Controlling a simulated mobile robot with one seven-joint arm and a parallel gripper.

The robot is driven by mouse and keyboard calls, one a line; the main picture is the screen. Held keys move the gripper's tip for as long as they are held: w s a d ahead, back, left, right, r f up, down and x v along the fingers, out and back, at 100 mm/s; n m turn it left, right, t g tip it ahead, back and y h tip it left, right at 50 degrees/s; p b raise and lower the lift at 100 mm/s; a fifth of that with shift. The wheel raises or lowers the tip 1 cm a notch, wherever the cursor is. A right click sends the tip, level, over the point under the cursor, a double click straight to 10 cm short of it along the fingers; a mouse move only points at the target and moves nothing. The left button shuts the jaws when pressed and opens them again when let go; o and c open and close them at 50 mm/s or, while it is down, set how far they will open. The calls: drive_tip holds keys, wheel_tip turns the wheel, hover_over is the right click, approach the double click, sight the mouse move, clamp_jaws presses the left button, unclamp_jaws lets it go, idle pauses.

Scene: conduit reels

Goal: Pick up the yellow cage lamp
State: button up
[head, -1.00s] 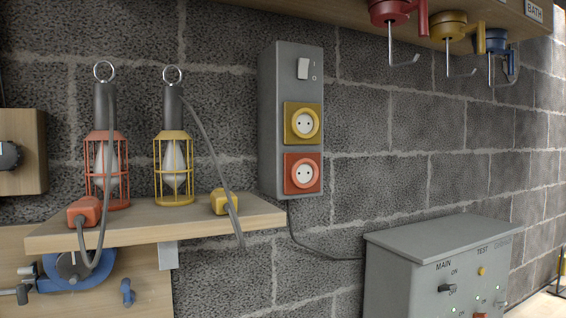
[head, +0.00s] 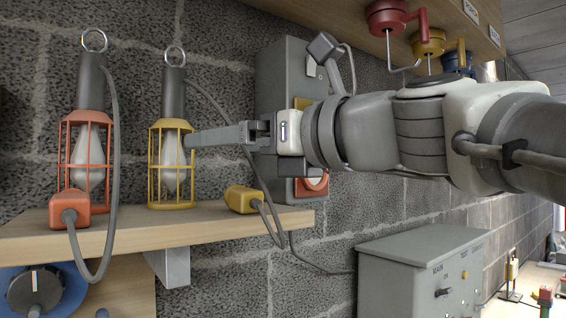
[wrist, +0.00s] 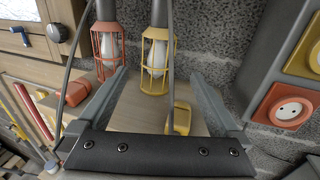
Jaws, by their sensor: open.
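The yellow cage lamp (head: 172,165) stands upright on the wooden shelf (head: 130,235), with a dark grey handle, a ring on top, and a grey cable to a yellow plug (head: 243,199) lying to its right. In the wrist view the lamp (wrist: 157,62) shows ahead between the fingers, its handle top cut off. My gripper (head: 192,138) is open and reaches in from the right at the height of the cage's upper part; the fingertips look close to the cage in the head view. In the wrist view the gripper (wrist: 160,82) is empty; whether it touches the cage I cannot tell.
A red cage lamp (head: 87,160) stands to the left, its red plug (head: 70,210) at the shelf's front. A grey socket box (head: 280,75) is on the wall, partly behind my arm. Reels (head: 388,15) with hooks hang above. A grey control box (head: 400,265) is below right.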

sight(163, 148)
drive_tip(key=p+x, duration=0.1)
drive_tip(key=x, duration=1)
drive_tip(key=shift+w+a, duration=0.15)
drive_tip(key=shift+a, duration=0.1)
drive_tip(key=shift+p+x, duration=0.9)
drive_tip(key=shift+x, duration=1.85)
drive_tip(key=shift+r, duration=0.1)
drive_tip(key=c, duration=1.4)
